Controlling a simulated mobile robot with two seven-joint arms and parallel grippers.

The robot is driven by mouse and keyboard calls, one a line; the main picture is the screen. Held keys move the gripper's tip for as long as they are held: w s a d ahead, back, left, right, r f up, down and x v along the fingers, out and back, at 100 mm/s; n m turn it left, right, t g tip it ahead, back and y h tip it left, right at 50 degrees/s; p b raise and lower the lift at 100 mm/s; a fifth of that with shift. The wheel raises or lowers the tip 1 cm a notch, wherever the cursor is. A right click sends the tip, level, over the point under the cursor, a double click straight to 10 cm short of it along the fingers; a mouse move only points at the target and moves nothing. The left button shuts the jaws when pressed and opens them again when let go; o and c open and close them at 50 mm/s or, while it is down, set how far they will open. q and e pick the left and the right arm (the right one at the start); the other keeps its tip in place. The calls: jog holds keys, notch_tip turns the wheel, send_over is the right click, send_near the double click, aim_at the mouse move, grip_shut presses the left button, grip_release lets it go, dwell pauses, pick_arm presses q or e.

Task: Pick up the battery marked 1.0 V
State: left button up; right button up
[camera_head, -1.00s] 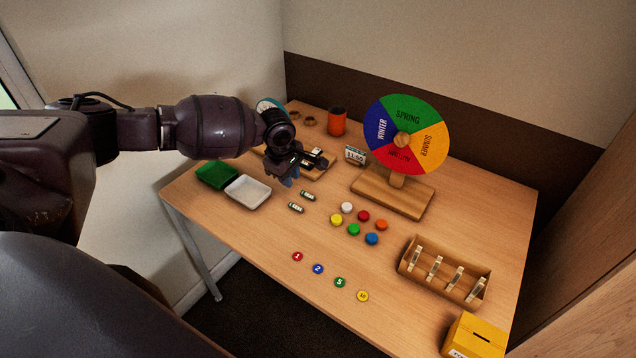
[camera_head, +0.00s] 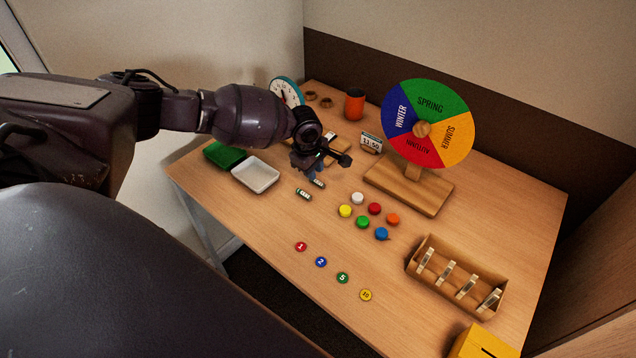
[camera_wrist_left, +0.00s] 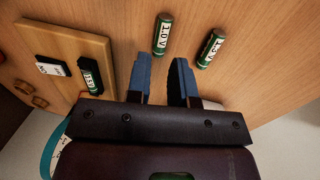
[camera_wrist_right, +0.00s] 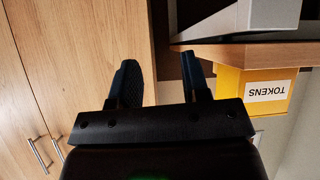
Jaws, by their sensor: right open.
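The battery marked 1.0 V (camera_wrist_left: 162,34) is a dark green cylinder with a white label, lying on the table. In the head view it (camera_head: 319,183) lies just in front of my left gripper (camera_head: 313,173). In the left wrist view, my left gripper (camera_wrist_left: 162,63) is open and empty, with the 1.0 V battery beyond its fingertips, roughly in line with the gap. A similar battery marked 1.5 V (camera_wrist_left: 211,49) lies to its right. My right gripper (camera_wrist_right: 157,60) is open and empty, away from the batteries.
A wooden board (camera_wrist_left: 72,45) with dark blocks lies beside the batteries. A green tray (camera_head: 222,154) and white tray (camera_head: 255,175) stand to the left. Colored caps (camera_head: 362,221), a season wheel (camera_head: 428,124) and a wooden rack (camera_head: 456,276) lie rightward. A yellow token box (camera_wrist_right: 252,90) shows in the right wrist view.

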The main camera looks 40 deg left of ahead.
aim_at(317, 182)
pick_arm(q)
jog(key=f, duration=0.2)
jog(key=f+b, duration=0.1)
jog(key=shift+w+d+f, duration=0.15)
jog(key=shift+w+f, duration=0.15)
jog(key=shift+f, duration=0.1)
grip_shut()
jog(key=shift+r, duration=0.15)
